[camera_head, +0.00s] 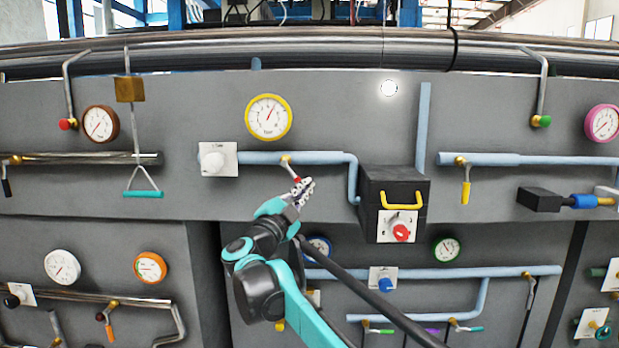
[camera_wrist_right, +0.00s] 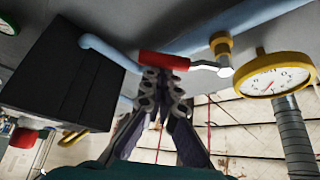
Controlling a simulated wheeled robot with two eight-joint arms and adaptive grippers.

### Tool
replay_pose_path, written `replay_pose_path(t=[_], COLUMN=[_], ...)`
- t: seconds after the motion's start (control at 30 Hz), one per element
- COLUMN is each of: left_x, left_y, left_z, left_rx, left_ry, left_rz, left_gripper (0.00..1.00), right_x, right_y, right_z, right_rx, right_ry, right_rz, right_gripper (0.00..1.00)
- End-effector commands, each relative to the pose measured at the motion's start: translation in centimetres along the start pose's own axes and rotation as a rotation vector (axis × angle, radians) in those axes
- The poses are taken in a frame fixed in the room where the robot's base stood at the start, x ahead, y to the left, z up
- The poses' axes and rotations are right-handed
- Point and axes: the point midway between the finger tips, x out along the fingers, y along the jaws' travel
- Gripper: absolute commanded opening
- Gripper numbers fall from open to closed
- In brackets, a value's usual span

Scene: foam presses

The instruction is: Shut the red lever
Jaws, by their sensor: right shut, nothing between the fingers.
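The red lever (camera_head: 297,180) hangs from a brass valve (camera_head: 286,159) on the pale blue pipe, slanting down to the right. In the right wrist view its red handle (camera_wrist_right: 164,61) lies just beyond the fingertips, with a silver stem running to the yellow-brass valve at right. My right gripper (camera_head: 303,190) is shut and empty at the lever's lower end and hides part of it. In the right wrist view the closed fingertips (camera_wrist_right: 163,82) overlap the handle's lower edge; I cannot tell whether they touch it. My left gripper is not in view.
A black box (camera_head: 376,188) with a yellow handle and red knob juts out right of the lever. A white plate with a round knob (camera_head: 213,161) sits at left on the same pipe. A yellow-rimmed gauge (camera_head: 268,117) is above. The panel between is free.

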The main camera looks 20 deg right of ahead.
Motion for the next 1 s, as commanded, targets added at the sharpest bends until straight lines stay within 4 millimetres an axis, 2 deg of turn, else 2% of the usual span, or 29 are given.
replay_pose_path(t=[0.6, 1.0], left_x=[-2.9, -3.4], left_y=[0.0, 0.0], left_z=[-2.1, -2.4], left_rx=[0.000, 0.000], left_ry=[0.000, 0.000], left_rz=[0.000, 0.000], left_gripper=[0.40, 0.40], right_x=[-1.9, -2.4], right_y=[-0.7, -1.0], right_z=[3.2, 4.1], right_rx=[0.451, 0.473], right_ry=[-0.003, -0.002], right_rz=[0.264, 0.277], right_gripper=[0.00, 0.00])
